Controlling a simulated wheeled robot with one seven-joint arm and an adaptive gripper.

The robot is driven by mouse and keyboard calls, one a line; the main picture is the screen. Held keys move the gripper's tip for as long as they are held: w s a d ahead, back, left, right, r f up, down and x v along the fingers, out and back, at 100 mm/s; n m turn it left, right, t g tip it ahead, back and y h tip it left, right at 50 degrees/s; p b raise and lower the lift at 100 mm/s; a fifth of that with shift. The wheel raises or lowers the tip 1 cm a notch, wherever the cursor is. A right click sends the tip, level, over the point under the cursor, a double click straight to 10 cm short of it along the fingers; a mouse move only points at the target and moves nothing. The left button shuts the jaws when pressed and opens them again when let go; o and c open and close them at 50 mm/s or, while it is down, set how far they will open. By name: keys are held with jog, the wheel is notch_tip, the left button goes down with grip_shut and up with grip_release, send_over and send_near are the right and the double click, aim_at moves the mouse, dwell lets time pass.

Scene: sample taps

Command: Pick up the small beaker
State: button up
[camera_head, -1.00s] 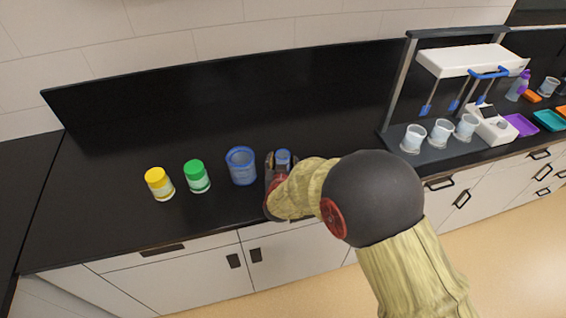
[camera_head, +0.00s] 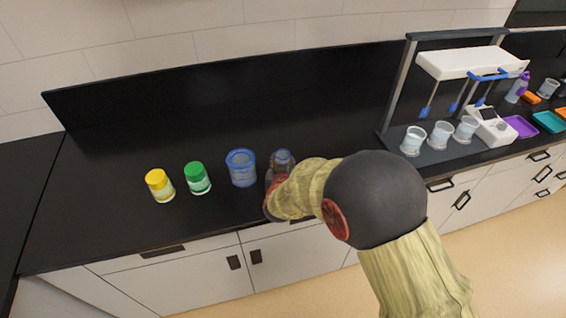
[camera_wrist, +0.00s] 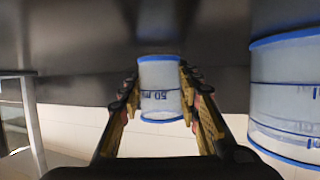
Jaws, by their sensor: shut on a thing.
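The small beaker (camera_wrist: 160,85) is clear with blue rims and a blue volume mark. In the wrist view it sits between the two fingers of my gripper (camera_wrist: 160,92), which touch it on both sides. In the head view the small beaker (camera_head: 283,157) shows just beyond my gripper (camera_head: 281,172), partly hidden by the fingers and arm. I cannot tell from these frames whether it is clear of the counter. A larger blue-rimmed beaker (camera_head: 241,168) stands left of it in the head view and at the right edge of the wrist view (camera_wrist: 288,95).
The counter between the small beaker and the rack is clear.

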aim_at(283, 153)
notch_tip(283, 153, up, 3)
jog(key=shift+r+p, duration=0.1)
jog(key=shift+p, duration=0.5)
jog(key=w+r+p+v, duration=0.1)
jog(key=p+v, duration=0.3)
jog(key=v, duration=1.2)
jog(key=shift+d+r, duration=0.35)
jog(key=shift+r, duration=0.6)
